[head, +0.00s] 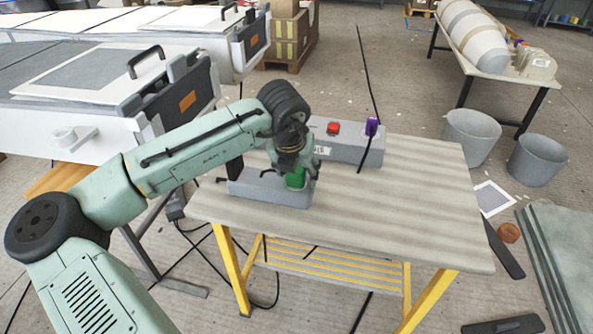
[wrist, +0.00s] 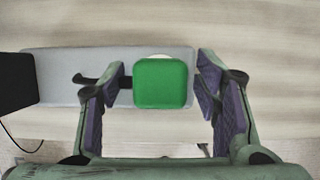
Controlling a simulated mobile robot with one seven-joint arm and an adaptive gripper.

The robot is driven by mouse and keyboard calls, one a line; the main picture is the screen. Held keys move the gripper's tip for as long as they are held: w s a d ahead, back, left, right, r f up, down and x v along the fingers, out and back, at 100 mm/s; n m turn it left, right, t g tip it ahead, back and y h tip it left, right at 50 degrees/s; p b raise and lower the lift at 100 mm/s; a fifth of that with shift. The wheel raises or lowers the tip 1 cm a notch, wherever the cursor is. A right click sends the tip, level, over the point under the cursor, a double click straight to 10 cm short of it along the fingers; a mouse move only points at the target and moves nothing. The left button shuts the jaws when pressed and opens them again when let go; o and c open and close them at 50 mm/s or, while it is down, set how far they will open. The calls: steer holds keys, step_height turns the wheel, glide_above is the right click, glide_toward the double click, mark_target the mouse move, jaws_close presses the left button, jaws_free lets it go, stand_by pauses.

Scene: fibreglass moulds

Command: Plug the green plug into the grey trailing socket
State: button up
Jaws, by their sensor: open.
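The green plug (wrist: 160,83) sits at the grey trailing socket (wrist: 65,78) in the wrist view, over the strip's right part. A pale round edge shows just behind the plug; I cannot tell how deep it is seated. My gripper (wrist: 163,88) is open, with one purple-padded finger on each side of the plug and a gap on both sides. In the head view my gripper (head: 297,184) is over the near grey socket (head: 262,190), and the green plug (head: 296,178) shows below it, partly hidden. A black plug (wrist: 17,82) sits at the strip's left end.
A second grey box (head: 345,148) with a red switch (head: 333,128) and a purple plug (head: 372,126) stands behind on the table (head: 420,190). The table's right side is clear. White mould units stand at left, and grey bins (head: 470,135) at right.

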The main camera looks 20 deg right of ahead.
steer(key=v, duration=1.2)
steer(key=shift+d, duration=0.1)
